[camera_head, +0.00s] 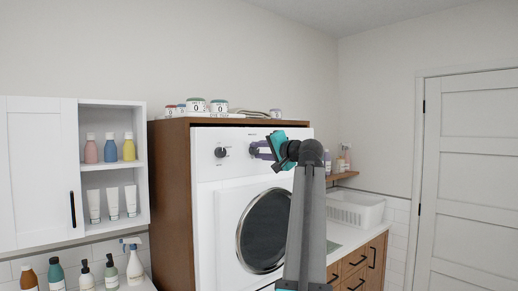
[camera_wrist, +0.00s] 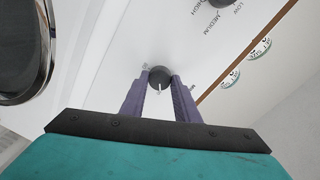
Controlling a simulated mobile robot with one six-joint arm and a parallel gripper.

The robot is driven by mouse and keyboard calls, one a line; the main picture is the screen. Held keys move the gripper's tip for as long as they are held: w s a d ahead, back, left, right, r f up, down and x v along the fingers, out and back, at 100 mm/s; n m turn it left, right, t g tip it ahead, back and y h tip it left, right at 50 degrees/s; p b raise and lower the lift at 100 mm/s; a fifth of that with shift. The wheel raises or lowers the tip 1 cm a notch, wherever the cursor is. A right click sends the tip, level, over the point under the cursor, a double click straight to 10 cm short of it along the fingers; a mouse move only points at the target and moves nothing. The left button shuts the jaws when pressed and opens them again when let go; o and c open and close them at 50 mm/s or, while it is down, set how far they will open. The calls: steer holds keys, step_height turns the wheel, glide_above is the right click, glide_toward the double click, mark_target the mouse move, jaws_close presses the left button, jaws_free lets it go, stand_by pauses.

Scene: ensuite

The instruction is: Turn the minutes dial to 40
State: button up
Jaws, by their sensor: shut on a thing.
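The dial between my fingers is a dark round knob (camera_wrist: 159,77) with a pale pointer mark, on the white front panel of the machine (camera_head: 232,170). Small print beside it is too small to read. My gripper (camera_wrist: 160,84) is shut on this dial, one purple finger on each side. In the head view my gripper (camera_head: 262,149) reaches the upper panel and hides the dial there. A second dark dial (camera_head: 221,152) sits to the left on the same panel.
The machine's round door (camera_head: 264,231) is below. A brown wooden cabinet (camera_head: 172,200) surrounds the machine, with jars (camera_head: 196,105) on top. An open shelf with bottles (camera_head: 110,147) is at left.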

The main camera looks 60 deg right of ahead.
steer(key=shift+m+p, duration=0.3)
steer(key=shift+m, duration=0.5)
steer(key=o, duration=1)
steer(key=shift+o, duration=0.2)
steer(key=shift+s, duration=0.1)
steer(key=b+v, duration=0.3)
steer(key=v, duration=1)
steer(key=shift+s+b, duration=0.35)
steer(key=shift+s, duration=0.05)
